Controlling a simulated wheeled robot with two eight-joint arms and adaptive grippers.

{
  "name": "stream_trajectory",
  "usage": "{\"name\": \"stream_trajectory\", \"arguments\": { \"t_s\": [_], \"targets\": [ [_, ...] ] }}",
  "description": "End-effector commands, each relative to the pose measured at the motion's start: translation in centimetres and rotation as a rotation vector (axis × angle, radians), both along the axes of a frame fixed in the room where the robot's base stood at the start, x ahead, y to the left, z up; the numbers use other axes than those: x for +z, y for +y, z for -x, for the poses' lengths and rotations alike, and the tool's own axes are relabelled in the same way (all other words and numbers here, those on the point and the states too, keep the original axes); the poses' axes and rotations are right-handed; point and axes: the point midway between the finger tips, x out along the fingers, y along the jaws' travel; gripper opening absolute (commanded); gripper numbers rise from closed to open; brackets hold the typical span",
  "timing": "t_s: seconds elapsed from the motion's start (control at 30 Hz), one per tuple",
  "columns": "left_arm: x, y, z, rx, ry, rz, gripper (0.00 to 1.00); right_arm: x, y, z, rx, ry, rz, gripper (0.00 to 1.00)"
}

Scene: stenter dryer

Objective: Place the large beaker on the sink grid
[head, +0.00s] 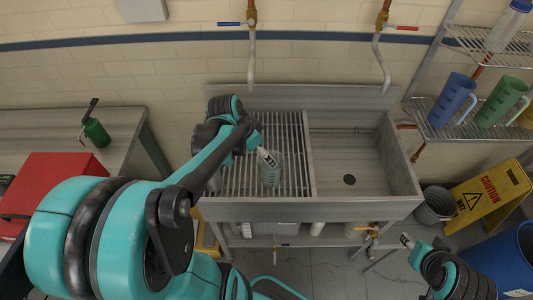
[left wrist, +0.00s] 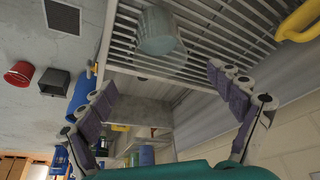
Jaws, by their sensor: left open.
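The large beaker (head: 271,172), clear and greyish, stands on the sink grid (head: 233,180), the slatted rack over the left half of the metal sink. In the left wrist view the beaker (left wrist: 160,32) shows against the slats of the grid (left wrist: 215,38), beyond my fingertips. My left gripper (head: 266,157) is over the grid at the beaker, partly hiding it in the head view. In the left wrist view its fingers (left wrist: 162,82) are spread wide with nothing between them. My right gripper (head: 407,242) is low at the right, in front of the sink, its opening unclear.
The right basin (head: 346,150) is empty. A wire shelf (head: 465,126) at the right holds blue and green jugs. A yellow caution sign (head: 490,195), grey bin (head: 437,206) and blue barrel (head: 505,262) stand right. A red box (head: 60,180) and green bottle (head: 96,132) are left.

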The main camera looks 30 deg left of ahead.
Motion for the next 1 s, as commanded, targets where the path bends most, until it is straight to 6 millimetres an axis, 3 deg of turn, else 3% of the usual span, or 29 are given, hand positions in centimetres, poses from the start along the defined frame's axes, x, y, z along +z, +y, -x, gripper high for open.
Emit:
{"name": "stream_trajectory", "arguments": {
  "t_s": [0.17,0.5,0.63,1.0],
  "targets": [
    [1.4,-0.6,0.7,0.014,-0.003,-0.004,0.91,0.4,0.0,0.0,0.0,0.0,0.0,0.4],
    [4.5,-8.9,4.9,0.259,-0.111,-0.024,0.91,0.3,0.0,0.0,0.0,0.0,0.0,0.4],
    [5.0,-11.0,6.5,0.334,-0.176,0.005,0.91,0.3,0.0,0.0,0.0,0.0,0.0,0.4],
    [5.3,-12.2,7.3,0.393,-0.226,0.04,0.91,0.3,0.0,0.0,0.0,0.0,0.0,0.4]
  ]
}}
